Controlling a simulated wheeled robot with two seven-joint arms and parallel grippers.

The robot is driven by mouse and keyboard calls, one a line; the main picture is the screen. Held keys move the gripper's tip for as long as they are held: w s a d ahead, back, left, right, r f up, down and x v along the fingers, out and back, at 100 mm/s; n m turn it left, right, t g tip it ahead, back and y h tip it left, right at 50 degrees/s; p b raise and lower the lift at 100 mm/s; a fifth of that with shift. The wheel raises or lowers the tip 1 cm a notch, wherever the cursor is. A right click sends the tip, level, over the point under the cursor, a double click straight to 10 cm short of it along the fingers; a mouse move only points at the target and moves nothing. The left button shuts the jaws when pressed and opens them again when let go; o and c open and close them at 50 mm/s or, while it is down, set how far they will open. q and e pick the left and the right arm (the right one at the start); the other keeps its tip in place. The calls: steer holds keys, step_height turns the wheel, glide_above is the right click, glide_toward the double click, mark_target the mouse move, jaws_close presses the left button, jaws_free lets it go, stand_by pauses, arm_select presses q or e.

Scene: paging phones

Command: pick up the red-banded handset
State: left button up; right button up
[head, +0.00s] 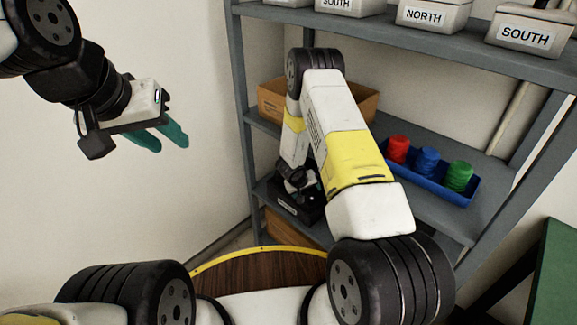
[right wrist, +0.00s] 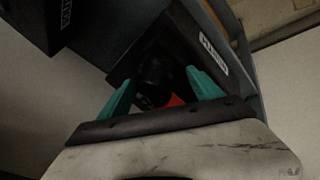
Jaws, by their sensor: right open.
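In the right wrist view a dark handset (right wrist: 155,78) with a red patch (right wrist: 175,101) lies between the teal fingers of my right gripper (right wrist: 162,92). The fingers are apart, one on each side of it, and I cannot tell whether they touch it. The handset is at a black, labelled box (right wrist: 213,50). In the head view this black box (head: 287,206) is on the low shelf, and my right gripper (head: 312,187) is at it, partly hidden by my arm. My left gripper (head: 166,139) is at the upper left, empty, its teal fingers apart.
The grey shelf unit (head: 239,85) holds white boxes labelled SOUTH (head: 527,37) and NORTH (head: 425,16) on top. Its middle shelf has a cardboard box (head: 270,102) and a blue tray (head: 425,188) with red, blue and green spools. Another dark labelled box (right wrist: 38,25) is at upper left.

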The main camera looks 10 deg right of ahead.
steer(key=shift+d, duration=0.1)
jaws_close()
